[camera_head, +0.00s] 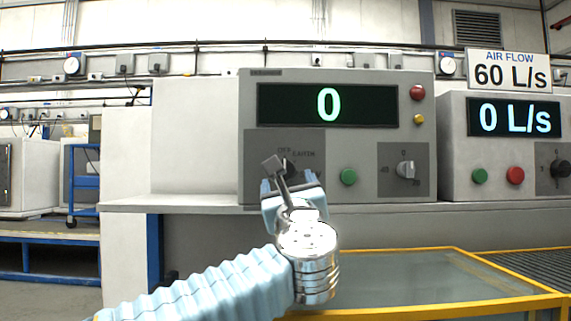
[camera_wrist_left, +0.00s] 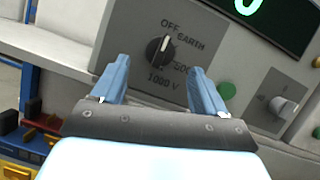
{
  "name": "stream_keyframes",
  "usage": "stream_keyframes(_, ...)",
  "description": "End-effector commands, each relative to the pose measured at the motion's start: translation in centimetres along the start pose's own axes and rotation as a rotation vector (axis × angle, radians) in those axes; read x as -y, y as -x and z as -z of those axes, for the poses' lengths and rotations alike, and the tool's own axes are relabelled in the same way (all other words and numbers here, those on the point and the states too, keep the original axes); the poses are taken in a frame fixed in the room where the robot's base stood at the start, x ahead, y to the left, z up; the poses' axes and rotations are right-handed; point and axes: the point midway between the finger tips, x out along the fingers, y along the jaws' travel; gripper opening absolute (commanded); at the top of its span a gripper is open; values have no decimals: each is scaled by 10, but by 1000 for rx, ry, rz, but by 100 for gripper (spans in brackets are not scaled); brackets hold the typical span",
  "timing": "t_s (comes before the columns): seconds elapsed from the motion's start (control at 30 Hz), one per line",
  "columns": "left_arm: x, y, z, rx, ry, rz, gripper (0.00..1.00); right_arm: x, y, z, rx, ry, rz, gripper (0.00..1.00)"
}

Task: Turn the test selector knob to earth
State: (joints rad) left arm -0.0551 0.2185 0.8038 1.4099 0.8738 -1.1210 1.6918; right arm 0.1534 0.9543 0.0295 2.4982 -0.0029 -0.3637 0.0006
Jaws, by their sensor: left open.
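The test selector knob (camera_wrist_left: 159,52) is black with a white mark, on a dark grey plate labelled OFF, EARTH and 1000 V. Its mark points up, close to OFF. In the head view the knob (camera_head: 291,168) is partly hidden behind my left wrist parts. The EARTH label (camera_wrist_left: 196,44) is just right of the knob. My left gripper (camera_wrist_left: 156,80) is open and empty, its two blue fingers in front of the panel on either side of the knob in the picture. In the head view my left gripper (camera_head: 288,183) is low in front of the plate. I cannot tell the exact gap.
A green button (camera_head: 348,177) and a second, grey knob (camera_head: 406,170) sit right of the plate. The display (camera_head: 327,105) above reads 0. A shelf edge (camera_head: 180,206) runs below, with a yellow-framed glass top (camera_head: 430,275) under it. Free room lies before the panel.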

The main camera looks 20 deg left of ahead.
Motion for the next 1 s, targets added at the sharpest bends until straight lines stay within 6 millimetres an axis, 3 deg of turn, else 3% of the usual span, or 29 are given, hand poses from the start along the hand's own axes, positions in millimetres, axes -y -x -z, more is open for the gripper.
stream_keyframes(0.1,1,-27,-3,-2,0,-1,73,6,15,0,1,1,1,43)
stream_keyframes(0.3,1,-51,-2,-1,0,0,73,10,24,0,2,3,2,43)
stream_keyframes(0.67,0,-56,0,0,0,1,73,10,24,0,3,4,3,43)
stream_keyframes(1.0,0,-56,0,0,0,1,23,10,24,0,3,4,3,43)
